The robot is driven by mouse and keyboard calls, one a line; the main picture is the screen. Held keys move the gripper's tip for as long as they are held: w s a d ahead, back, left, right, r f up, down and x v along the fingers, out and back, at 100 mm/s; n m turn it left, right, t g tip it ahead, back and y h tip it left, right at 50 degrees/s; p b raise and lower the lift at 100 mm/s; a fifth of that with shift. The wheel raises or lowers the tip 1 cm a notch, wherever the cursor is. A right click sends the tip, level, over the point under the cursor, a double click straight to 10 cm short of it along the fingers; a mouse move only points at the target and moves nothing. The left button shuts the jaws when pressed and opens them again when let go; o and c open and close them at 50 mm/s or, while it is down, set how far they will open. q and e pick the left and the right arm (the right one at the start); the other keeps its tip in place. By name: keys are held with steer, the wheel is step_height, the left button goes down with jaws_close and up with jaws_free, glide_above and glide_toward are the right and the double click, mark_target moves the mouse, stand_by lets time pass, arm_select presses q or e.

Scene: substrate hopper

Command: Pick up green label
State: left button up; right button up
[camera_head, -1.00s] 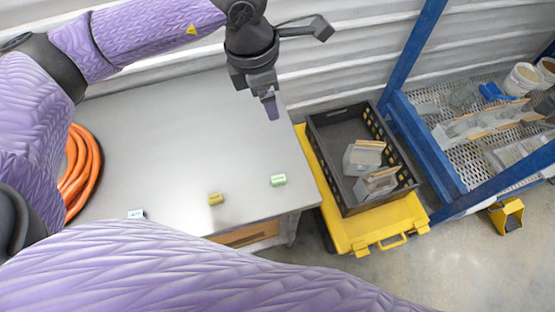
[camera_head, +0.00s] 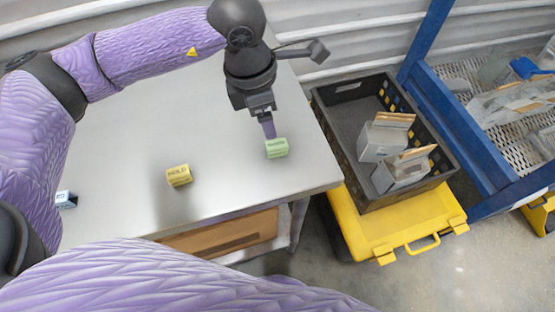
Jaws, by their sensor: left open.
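The green label (camera_head: 277,149) is a small pale green block with dark lettering. It rests on the grey table (camera_head: 130,150) near the right edge. My left gripper (camera_head: 268,128) points down just above and behind it, open and empty. In this view the fingers overlap, and I cannot tell whether a fingertip touches the label. My right gripper is not in view.
A yellow label block (camera_head: 179,176) and a white-and-blue one (camera_head: 66,199) stand on the table to the left. Right of the table, a black crate (camera_head: 352,137) holding grey boxes sits on a yellow case (camera_head: 398,225). A blue-framed rack (camera_head: 455,125) stands beyond.

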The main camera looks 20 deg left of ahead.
mark_target(276, 144)
arm_select(q)
steer(key=shift+d+f, duration=0.1)
steer(key=shift+f, duration=0.45)
steer(key=f, duration=0.2)
steer(key=d+f+b, duration=0.1)
steer(key=f, duration=0.5)
steer(key=shift+w+d+f+b, duration=0.2)
steer(key=shift+w+d+b, duration=0.05)
steer(key=shift+w+b, duration=0.1)
steer(key=shift+r, duration=0.1)
jaws_close()
